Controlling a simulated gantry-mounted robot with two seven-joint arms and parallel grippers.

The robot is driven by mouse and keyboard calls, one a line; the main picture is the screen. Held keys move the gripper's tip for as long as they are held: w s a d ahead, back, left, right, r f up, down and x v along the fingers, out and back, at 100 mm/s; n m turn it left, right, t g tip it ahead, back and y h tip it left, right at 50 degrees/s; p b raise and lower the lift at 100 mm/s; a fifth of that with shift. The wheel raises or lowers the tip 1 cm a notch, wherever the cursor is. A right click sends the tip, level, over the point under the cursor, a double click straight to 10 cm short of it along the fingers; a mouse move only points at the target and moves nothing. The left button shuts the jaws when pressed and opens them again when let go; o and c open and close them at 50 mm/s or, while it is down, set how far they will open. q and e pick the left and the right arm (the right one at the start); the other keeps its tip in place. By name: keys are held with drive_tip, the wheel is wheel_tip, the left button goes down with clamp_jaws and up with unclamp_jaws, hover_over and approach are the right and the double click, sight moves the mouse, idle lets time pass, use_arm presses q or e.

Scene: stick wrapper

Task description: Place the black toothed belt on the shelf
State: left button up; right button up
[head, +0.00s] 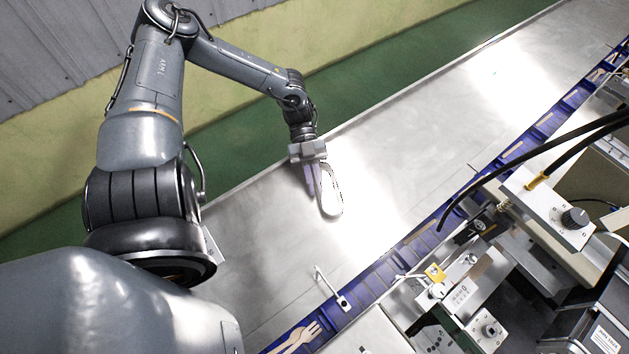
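A long narrow loop with a thin dark, notched-looking edge, which looks like the black toothed belt (339,196), shows on the bright metal table (420,130) near its middle. Glare washes out much of its outline. My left gripper (314,188) reaches down from the upper left, with its fingers right beside the loop's left side and upper end. I cannot tell whether the fingers are closed on the loop or only beside it, or whether the loop is raised off the table. My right gripper is out of view. I cannot make out a shelf.
A blue conveyor channel (405,248) with wooden cutlery (297,338) runs diagonally along the table's lower right side. Beyond it stand machine parts, a box with a black knob (574,217) and black cables (520,150). The table's upper right is clear.

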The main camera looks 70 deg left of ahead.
use_arm(q)
drive_tip(key=o, duration=0.4)
drive_tip(key=shift+c, duration=0.2)
drive_tip(key=shift+r, duration=0.2)
drive_tip(key=shift+a, duration=0.3)
drive_tip(key=shift+o, duration=0.6)
drive_tip(key=b+v, duration=0.2)
drive_tip(key=v, duration=0.8)
drive_tip(key=shift+a, duration=0.2)
drive_tip(key=o, duration=0.5)
drive_tip(key=shift+a+r+b, duration=0.2)
drive_tip(key=shift+a+b, duration=0.15)
drive_tip(key=shift+a, duration=0.05)
drive_tip(key=shift+c, duration=0.2)
drive_tip(key=o, duration=0.5)
drive_tip(key=shift+r, duration=0.1)
